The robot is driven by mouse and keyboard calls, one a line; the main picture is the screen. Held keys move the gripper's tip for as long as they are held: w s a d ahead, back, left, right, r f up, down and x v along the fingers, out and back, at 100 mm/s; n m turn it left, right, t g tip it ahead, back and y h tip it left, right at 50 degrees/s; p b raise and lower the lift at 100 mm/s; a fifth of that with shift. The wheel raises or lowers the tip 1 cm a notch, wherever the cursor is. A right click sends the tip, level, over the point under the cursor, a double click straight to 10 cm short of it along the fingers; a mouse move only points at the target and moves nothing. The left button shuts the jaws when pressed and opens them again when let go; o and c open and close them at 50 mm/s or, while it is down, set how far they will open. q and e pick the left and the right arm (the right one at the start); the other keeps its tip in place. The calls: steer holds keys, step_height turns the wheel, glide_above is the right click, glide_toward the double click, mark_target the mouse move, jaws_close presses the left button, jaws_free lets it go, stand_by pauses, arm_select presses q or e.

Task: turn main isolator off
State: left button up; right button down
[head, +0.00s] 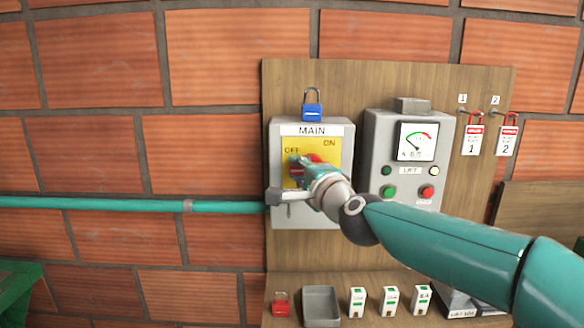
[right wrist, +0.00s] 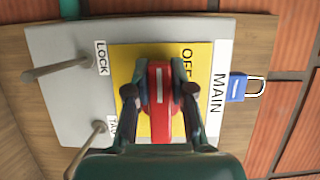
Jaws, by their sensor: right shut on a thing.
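The main isolator (head: 335,212) is a grey box with a yellow plate (head: 328,150) marked OFF at left and ON at right, under a MAIN label. Its red rotary handle (right wrist: 160,110) shows clearly in the right wrist view, with a white line along it; the handle lies across that plate. My right gripper (right wrist: 160,92) is shut on the red handle, one finger on each side. In the head view the gripper (head: 305,168) covers most of the handle. My left gripper is not in view.
A blue padlock (head: 312,111) is above the MAIN label. Two metal pins (right wrist: 58,70) stick out near LOCK and TAG labels. The grey lift control box (head: 408,155) stands at right, near two tagged red padlocks (head: 472,139). A shelf with a grey tray (head: 321,306) lies below.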

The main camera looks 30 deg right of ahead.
steer(key=c, duration=1.2)
jaws_free()
steer(key=shift+w, duration=0.1)
steer(key=shift+o, duration=1)
steer(key=shift+w, duration=0.1)
steer(key=s+a, duration=0.2)
steer(key=s, duration=0.9)
steer(key=shift+s, duration=0.35)
